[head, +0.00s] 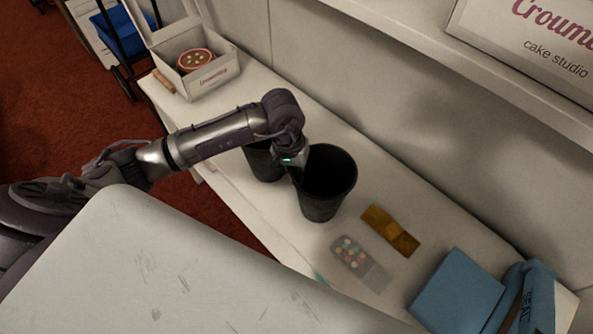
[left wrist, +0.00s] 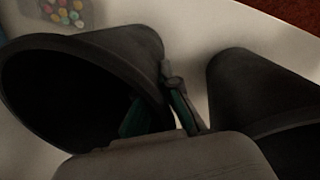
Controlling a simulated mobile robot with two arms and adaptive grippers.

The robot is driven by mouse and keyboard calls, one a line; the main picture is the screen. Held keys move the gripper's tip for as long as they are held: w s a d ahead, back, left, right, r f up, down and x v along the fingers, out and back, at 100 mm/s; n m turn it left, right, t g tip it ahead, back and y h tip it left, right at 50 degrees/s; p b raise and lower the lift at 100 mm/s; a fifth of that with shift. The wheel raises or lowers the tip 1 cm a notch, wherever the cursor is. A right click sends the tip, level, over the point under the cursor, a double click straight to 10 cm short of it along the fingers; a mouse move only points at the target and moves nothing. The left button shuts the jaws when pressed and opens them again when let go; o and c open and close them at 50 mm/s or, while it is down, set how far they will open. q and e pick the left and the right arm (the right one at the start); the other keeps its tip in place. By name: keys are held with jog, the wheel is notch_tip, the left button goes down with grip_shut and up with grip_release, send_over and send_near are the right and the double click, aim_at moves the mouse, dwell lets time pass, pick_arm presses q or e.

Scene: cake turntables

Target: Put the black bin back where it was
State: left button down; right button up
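Two black bins stand side by side on the white counter in the head view. The right-hand black bin (head: 322,188) is open-topped and looks upright. The other black bin (head: 262,163) is partly hidden behind my left arm. My left gripper (head: 294,160) is at the near-left rim of the right-hand bin. In the left wrist view, that bin (left wrist: 60,85) fills the left side, and the gripper (left wrist: 165,112) has one finger inside and one outside its wall, shut on the rim. The other bin (left wrist: 255,90) is at the right, apart from the fingers. My right gripper is not in view.
A clear pack of coloured pieces (head: 353,256) and a brown-gold flat item (head: 391,230) lie right of the bins. An open white cake box (head: 200,75) stands at the counter's far left. A shelf (head: 480,60) overhangs behind.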

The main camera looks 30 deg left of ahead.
pick_arm(q)
jog(key=shift+f, duration=0.1)
jog(key=c, duration=1.3)
grip_release()
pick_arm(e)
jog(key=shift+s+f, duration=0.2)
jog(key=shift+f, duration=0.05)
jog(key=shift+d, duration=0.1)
